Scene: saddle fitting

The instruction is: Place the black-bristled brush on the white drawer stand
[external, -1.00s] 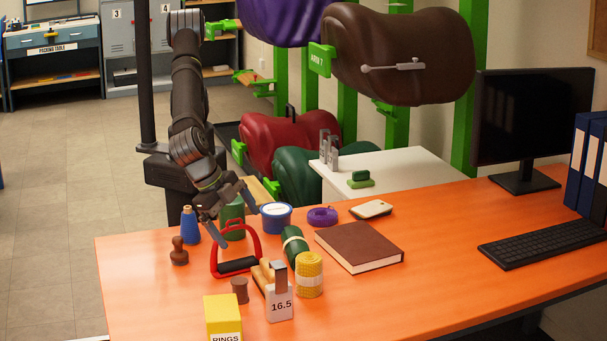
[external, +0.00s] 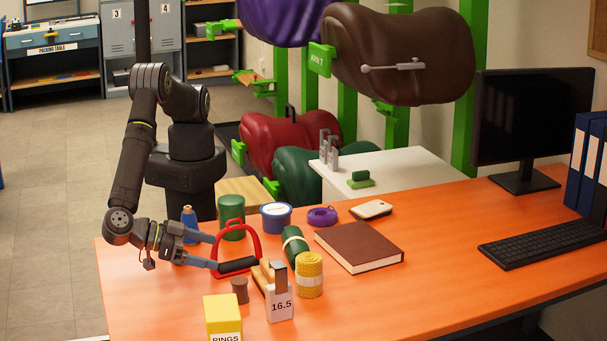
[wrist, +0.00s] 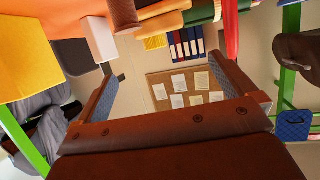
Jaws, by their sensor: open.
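A tan wooden-backed piece (external: 262,275), perhaps the brush, lies on the orange table behind the 16.5 tag, which partly hides it. I see no black bristles on it. In the wrist view a tan piece (wrist: 160,10) shows at the top edge. The white drawer stand (external: 415,168) is behind the table. A green block-shaped item (external: 360,180) and grey metal pieces (external: 329,149) are on its top. My gripper (external: 213,251) is open and empty, low over the table's left side, its fingers pointing right toward the red stirrup. Its blue-padded fingers frame the wrist view (wrist: 162,80).
The red stirrup (external: 254,238), brown cylinder (external: 240,290), yellow box (external: 222,318), 16.5 tag (external: 280,303), yellow roll (external: 309,275) and green roll (external: 295,246) crowd near my gripper. A brown book (external: 358,246) lies farther right. The stand's top has free room at right.

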